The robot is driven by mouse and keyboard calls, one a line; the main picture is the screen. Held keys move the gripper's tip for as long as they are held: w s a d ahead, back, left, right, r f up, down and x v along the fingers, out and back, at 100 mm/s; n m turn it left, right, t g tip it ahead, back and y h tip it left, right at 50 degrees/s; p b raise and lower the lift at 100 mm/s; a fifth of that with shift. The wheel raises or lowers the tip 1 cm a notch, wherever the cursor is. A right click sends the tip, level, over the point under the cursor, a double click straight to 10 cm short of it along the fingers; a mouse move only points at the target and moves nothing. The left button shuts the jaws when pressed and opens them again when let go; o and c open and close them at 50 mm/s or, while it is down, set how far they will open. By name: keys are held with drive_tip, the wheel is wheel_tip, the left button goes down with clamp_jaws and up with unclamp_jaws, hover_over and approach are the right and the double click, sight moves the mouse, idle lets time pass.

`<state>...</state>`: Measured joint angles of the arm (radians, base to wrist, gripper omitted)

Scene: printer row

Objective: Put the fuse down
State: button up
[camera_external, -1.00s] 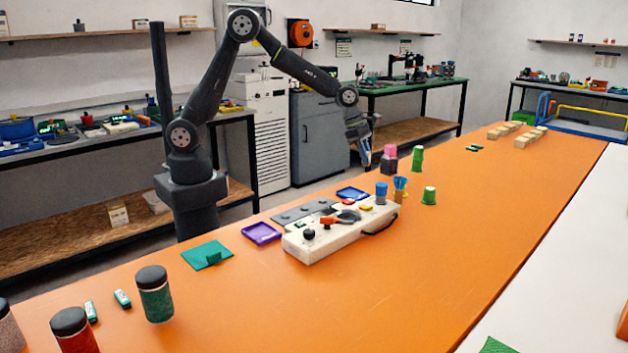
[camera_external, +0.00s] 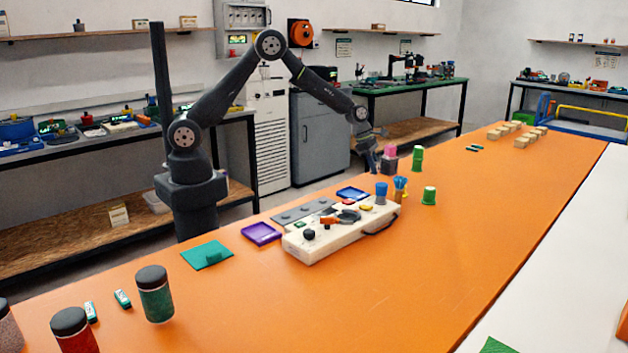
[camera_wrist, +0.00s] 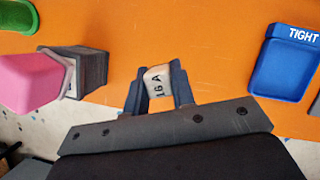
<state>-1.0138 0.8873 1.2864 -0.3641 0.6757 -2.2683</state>
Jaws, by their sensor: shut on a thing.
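My gripper (camera_wrist: 158,90) is shut on the fuse (camera_wrist: 158,82), a pale piece marked 16A, seen between the two dark fingers in the wrist view. Orange table surface shows beyond the fuse, and the pale floor shows on the near side of the table's edge. In the external view my gripper (camera_external: 372,160) is at the far left edge of the orange table, beside a pink-topped dark block (camera_external: 389,160). The fuse is too small to make out there. I cannot tell whether it touches the table.
The pink-topped block (camera_wrist: 30,82) is left of my gripper in the wrist view. A blue tray marked TIGHT (camera_wrist: 285,65) is to the right, and a green item (camera_wrist: 18,18) at upper left. The cream control box (camera_external: 340,232) stands nearer the camera. The orange table's middle (camera_external: 430,260) is clear.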

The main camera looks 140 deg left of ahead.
drive_tip(key=shift+f, duration=1.4)
drive_tip(key=shift+f, duration=0.1)
drive_tip(key=o, duration=1)
drive_tip(key=v, duration=1.2)
drive_tip(key=shift+w, duration=0.1)
